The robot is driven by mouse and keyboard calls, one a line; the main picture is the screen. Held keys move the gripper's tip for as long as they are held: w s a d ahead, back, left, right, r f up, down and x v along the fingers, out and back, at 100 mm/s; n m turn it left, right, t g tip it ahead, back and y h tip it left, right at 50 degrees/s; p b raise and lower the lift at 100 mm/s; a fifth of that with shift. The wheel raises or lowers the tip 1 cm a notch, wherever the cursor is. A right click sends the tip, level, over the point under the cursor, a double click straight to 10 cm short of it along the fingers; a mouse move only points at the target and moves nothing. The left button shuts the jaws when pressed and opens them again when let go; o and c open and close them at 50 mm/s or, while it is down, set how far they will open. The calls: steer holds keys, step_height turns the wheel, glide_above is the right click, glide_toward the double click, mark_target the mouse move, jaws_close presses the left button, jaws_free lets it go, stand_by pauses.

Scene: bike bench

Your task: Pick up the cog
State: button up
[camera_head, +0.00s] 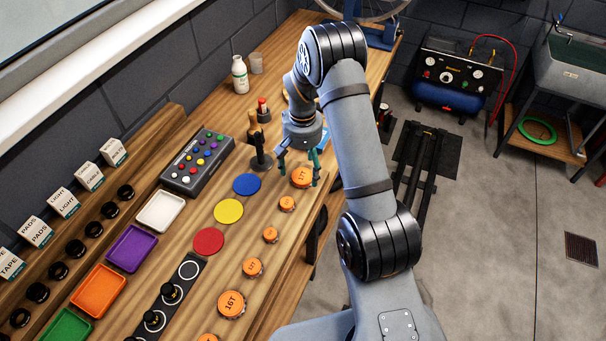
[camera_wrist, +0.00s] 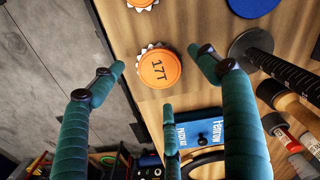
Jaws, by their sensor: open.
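Several orange cogs with pale toothed rims lie in a row along the right part of the bench. The farthest one, marked 17T (camera_head: 301,177), lies flat under my gripper (camera_head: 299,164). In the wrist view the 17T cog (camera_wrist: 159,69) shows between the spread teal fingers of my gripper (camera_wrist: 157,72), which is open and empty. Another cog (camera_wrist: 142,3) is cut off at the top of that view. Nearer cogs include a small one (camera_head: 287,204), others at mid-row (camera_head: 271,235) (camera_head: 252,267), and one marked 16T (camera_head: 231,304).
A black upright post (camera_head: 261,155) stands left of my gripper, with a blue disc (camera_head: 247,184) nearby. A blue labelled block (camera_wrist: 203,131) lies beyond the cog. Yellow (camera_head: 229,211) and red (camera_head: 209,242) discs lie left of the cogs. The bench edge is close on the right.

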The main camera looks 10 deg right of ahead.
step_height(320, 180, down, 2)
steer(key=shift+w+a+f, duration=0.1)
steer(key=shift+a, duration=0.05)
steer(key=c, duration=1.3)
